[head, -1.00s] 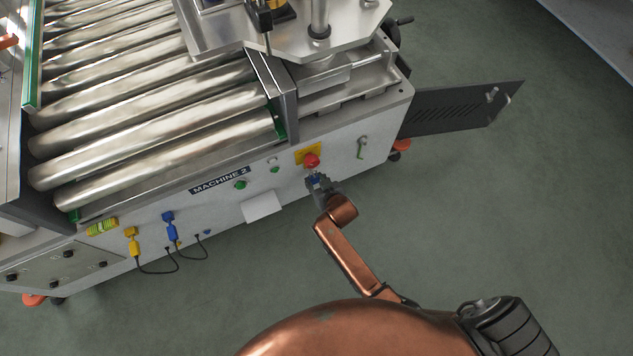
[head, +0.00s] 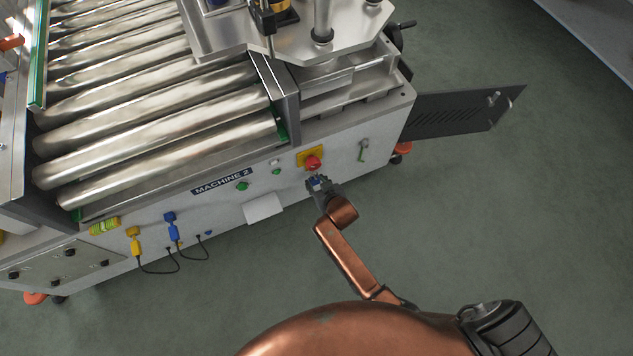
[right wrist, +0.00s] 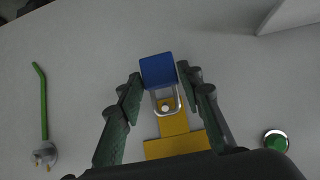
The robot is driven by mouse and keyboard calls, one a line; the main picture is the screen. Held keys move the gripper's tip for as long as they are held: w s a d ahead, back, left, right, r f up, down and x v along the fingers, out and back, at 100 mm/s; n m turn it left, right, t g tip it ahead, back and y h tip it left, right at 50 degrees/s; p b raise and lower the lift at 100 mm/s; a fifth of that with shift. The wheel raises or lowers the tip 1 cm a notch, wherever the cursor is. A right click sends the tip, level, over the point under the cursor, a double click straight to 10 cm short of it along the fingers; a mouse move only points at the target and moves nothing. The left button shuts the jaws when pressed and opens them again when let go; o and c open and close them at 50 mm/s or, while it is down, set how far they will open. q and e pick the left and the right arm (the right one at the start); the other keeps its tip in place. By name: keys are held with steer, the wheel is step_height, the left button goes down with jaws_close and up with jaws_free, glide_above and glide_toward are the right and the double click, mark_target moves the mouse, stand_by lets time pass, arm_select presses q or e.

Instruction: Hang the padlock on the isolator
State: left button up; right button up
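The blue padlock (right wrist: 158,71) shows in the right wrist view with its pale shackle toward the yellow isolator part (right wrist: 175,127). A yellow tab with a pale round spot shows inside the shackle; whether the shackle passes through it I cannot tell. My right gripper (right wrist: 160,80) has one finger against each side of the padlock body. In the head view the right gripper (head: 318,184) and a bit of the blue padlock (head: 317,182) are just below the isolator's red knob (head: 313,163) on its yellow plate. My left gripper is out of view.
A green lever (head: 362,150) is right of the isolator, green buttons (head: 242,186) left. Blue (head: 171,225) and yellow (head: 135,241) cabled plugs hang further left. A white ledge (head: 263,208) juts out lower left. A dark open door (head: 460,108) extends right.

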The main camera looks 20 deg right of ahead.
steer(key=o, duration=0.4)
steer(key=shift+c, duration=0.2)
steer(key=v, duration=1.2)
steer(key=shift+f, duration=0.1)
